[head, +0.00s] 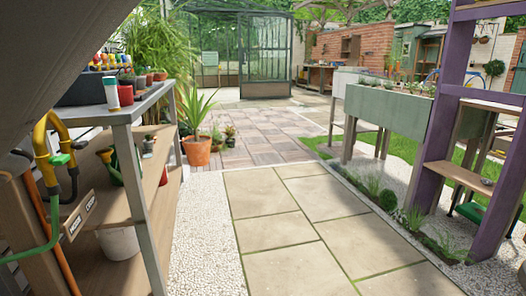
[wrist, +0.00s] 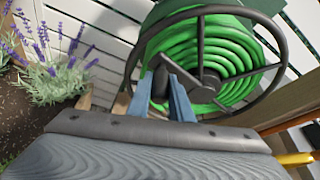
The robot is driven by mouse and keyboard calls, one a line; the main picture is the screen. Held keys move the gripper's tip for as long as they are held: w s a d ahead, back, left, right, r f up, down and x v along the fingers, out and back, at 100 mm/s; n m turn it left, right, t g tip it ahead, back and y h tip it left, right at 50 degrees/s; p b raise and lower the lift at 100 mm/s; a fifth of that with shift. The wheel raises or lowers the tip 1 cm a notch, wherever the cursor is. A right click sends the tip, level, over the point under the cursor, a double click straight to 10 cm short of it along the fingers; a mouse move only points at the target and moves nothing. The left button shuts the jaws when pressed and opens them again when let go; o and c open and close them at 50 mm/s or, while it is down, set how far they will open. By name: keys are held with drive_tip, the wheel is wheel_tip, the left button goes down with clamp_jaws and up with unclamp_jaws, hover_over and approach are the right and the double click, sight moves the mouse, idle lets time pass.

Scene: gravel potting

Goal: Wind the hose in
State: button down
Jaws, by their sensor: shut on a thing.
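In the wrist view a hose reel shows close ahead, with a dark round wheel (wrist: 278,75) in front of a coiled green hose (wrist: 225,42). Several turns of hose lie on the drum. My gripper (wrist: 160,85) is at the left part of the wheel. Its two blue-grey fingers are closed on a dark crank handle (wrist: 161,72), which they partly hide. The hose's free end is not clear in the wrist view. In the head view a length of green hose (head: 52,215) hangs at the left edge; the reel and my gripper are out of that view.
Lavender (wrist: 58,78) grows left of the reel, before white boards (wrist: 110,25). In the head view a shelf bench (head: 135,112) with pots stands left, a purple post (head: 445,95) and raised planter (head: 385,108) right. The paved path (head: 285,215) between is clear.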

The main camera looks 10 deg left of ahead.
drive_tip(key=shift+s+f+n+t+y+b, duration=0.2)
drive_tip(key=shift+f+b, duration=0.25)
drive_tip(key=shift+b, duration=0.7)
drive_tip(key=shift+w+f+n+t+y+b, duration=0.1)
drive_tip(key=shift+f+n+b, duration=0.25)
drive_tip(key=shift+b, duration=0.8)
drive_tip(key=shift+f+b, duration=0.2)
drive_tip(key=shift+b, duration=0.5)
drive_tip(key=c, duration=1.6)
unclamp_jaws()
drive_tip(key=shift+d, duration=0.1)
drive_tip(key=shift+p+v, duration=1.35)
drive_tip(key=shift+v, duration=2.55)
